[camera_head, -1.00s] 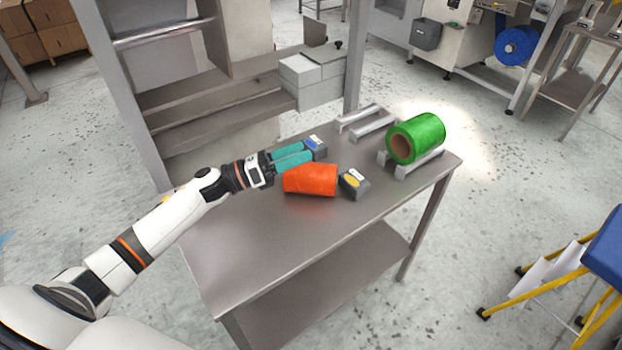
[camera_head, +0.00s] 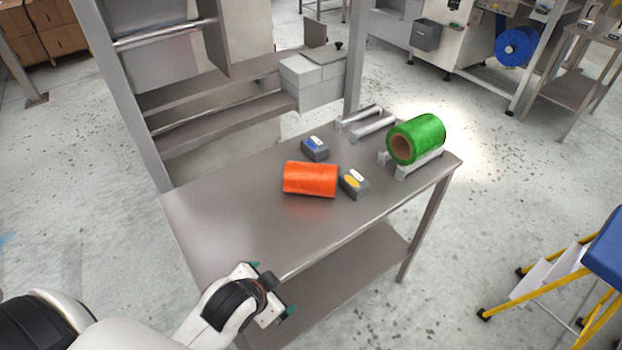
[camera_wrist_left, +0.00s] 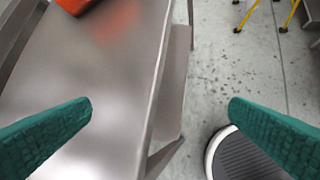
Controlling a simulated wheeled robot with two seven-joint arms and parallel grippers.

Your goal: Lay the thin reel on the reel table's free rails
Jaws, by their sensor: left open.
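An orange reel (camera_head: 310,179), thinner than the green one, lies on its side in the middle of the steel reel table (camera_head: 225,220). The free pair of pale rails (camera_head: 366,124) stands at the table's back right, with nothing on it. A thick green reel (camera_head: 428,133) lies on the other pair of rails (camera_head: 420,165). My left gripper (camera_head: 272,288) is open and empty at the table's front edge, well apart from the orange reel. In the left wrist view its fingers (camera_wrist_left: 160,105) are wide apart, and the orange reel (camera_wrist_left: 75,5) shows only partly at the top.
A grey block with a blue label (camera_head: 315,148) sits behind the orange reel. Another with a yellow label (camera_head: 354,183) sits close to its right end. Grey boxes (camera_head: 312,80) stand on the shelf behind. A yellow step stool (camera_head: 560,280) is at right. The table's left part is clear.

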